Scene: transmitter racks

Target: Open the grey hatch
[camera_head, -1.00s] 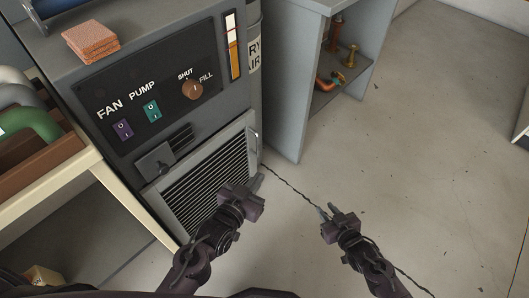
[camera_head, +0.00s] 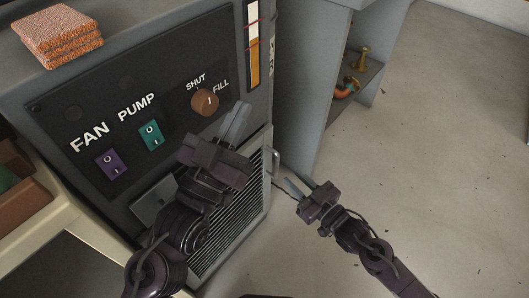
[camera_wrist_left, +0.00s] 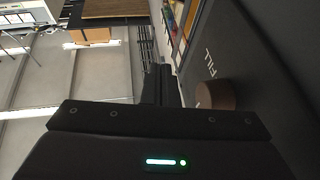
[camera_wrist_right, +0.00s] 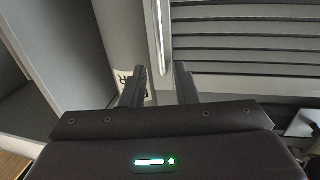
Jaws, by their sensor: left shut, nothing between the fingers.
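The grey louvred hatch (camera_head: 240,218) is low on the front of the grey cabinet and looks closed. Its upright metal handle (camera_head: 276,162) is on its right edge. In the right wrist view the hatch slats (camera_wrist_right: 250,42) and the handle bar (camera_wrist_right: 158,32) are just ahead. My right gripper (camera_head: 292,187) is open and empty, below and right of the handle; the bar lines up between its fingers, apart from them. My left gripper (camera_head: 236,122) is shut and empty in front of the control panel, below the brown knob (camera_head: 204,102). My left arm hides part of the hatch.
The panel carries a purple fan switch (camera_head: 111,164), a teal pump switch (camera_head: 151,135) and a gauge (camera_head: 253,45). A small grey flap (camera_head: 150,203) is beside the left arm. An open shelf unit (camera_head: 308,95) stands at right. The floor (camera_head: 430,150) at right is clear.

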